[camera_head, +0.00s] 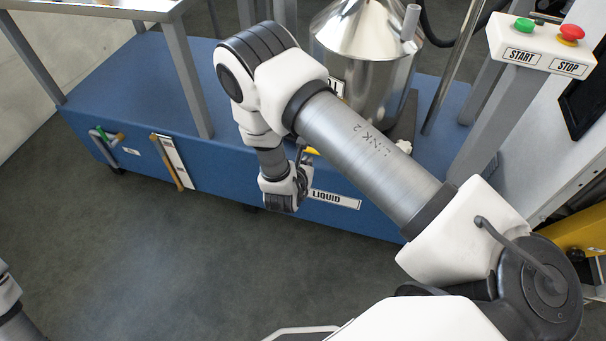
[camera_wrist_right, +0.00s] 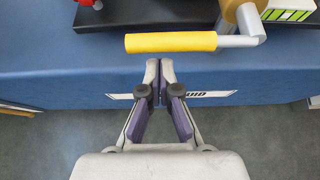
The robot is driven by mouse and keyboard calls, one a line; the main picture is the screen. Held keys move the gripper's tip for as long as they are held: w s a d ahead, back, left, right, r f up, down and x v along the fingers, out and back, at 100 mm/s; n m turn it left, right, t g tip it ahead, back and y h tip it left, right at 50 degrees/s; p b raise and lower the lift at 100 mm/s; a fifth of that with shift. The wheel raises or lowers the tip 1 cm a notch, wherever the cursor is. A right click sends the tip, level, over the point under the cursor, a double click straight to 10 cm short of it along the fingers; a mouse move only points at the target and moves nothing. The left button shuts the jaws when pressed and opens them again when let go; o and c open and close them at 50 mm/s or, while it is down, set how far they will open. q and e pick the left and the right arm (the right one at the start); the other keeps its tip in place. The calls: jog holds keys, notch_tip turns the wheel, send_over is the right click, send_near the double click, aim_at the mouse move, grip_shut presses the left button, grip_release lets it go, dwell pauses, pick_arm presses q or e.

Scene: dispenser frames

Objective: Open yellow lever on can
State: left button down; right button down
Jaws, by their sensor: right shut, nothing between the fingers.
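The shiny metal can (camera_head: 362,75) stands on the blue platform in the head view, partly hidden by my right arm. A small bit of the yellow lever (camera_head: 312,151) shows beside that arm. In the right wrist view the yellow lever (camera_wrist_right: 170,42) lies level, joined at its right to a grey bent rod. My right gripper (camera_head: 302,172) points toward the platform near the lever. In the wrist view my right gripper (camera_wrist_right: 159,72) is shut and empty, its fingertips just below the lever, with a small visible gap. My left gripper is out of view.
The blue platform (camera_head: 120,80) carries a LIQUID label (camera_head: 334,199) on its front edge. An orange-brown handle (camera_head: 168,162) and a green-ended handle (camera_head: 103,137) are on its front. A START/STOP panel (camera_head: 540,45) stands at right. Open floor lies in front.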

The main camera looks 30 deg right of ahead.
jog(key=shift+d+r, duration=0.1)
jog(key=shift+r, duration=0.65)
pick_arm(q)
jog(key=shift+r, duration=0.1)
pick_arm(e)
jog(key=shift+r, duration=0.1)
